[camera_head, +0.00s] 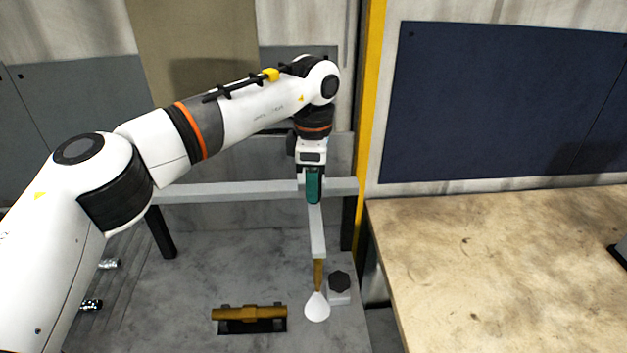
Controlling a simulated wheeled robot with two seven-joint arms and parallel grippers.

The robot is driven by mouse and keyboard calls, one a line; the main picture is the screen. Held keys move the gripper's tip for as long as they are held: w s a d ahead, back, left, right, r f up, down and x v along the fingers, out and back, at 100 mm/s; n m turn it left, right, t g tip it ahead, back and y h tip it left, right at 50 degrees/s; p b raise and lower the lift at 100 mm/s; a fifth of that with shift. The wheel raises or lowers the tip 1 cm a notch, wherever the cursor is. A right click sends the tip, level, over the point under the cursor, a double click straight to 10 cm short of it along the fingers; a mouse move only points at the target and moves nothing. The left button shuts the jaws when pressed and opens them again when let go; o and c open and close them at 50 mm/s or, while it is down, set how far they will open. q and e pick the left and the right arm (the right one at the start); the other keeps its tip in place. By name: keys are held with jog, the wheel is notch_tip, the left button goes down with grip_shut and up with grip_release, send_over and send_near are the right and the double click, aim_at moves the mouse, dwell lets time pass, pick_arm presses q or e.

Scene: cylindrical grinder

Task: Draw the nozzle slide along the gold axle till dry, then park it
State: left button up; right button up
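The gold axle (249,313) lies level in a black holder on the grey machine bed. The nozzle slide is a pale bar (317,232) extending forward from a grey cross rail (235,191). A gold nozzle tube (318,273) points down from its front end, with a white cone shape (317,307) below it. The nozzle is to the right of the axle. My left gripper (312,172) is at the teal block (313,185) at the back of the bar. Its fingertips cannot be made out, so its grip is unclear. My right gripper is not in view.
A dark knob on a grey block (339,284) stands close beside the nozzle. A yellow post (369,110) rises behind it to the right. A mostly bare worktop (480,260) fills the right side. Small metal fittings (92,305) sit at the left.

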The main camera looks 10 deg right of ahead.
pick_arm(q)
jog(key=shift+o, duration=0.3)
jog(key=shift+f, duration=0.1)
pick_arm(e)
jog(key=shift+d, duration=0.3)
pick_arm(q)
jog(key=shift+r, duration=0.3)
notch_tip(320, 180, up, 12)
jog(key=shift+f+b, duration=0.25)
jog(key=shift+b, duration=0.8)
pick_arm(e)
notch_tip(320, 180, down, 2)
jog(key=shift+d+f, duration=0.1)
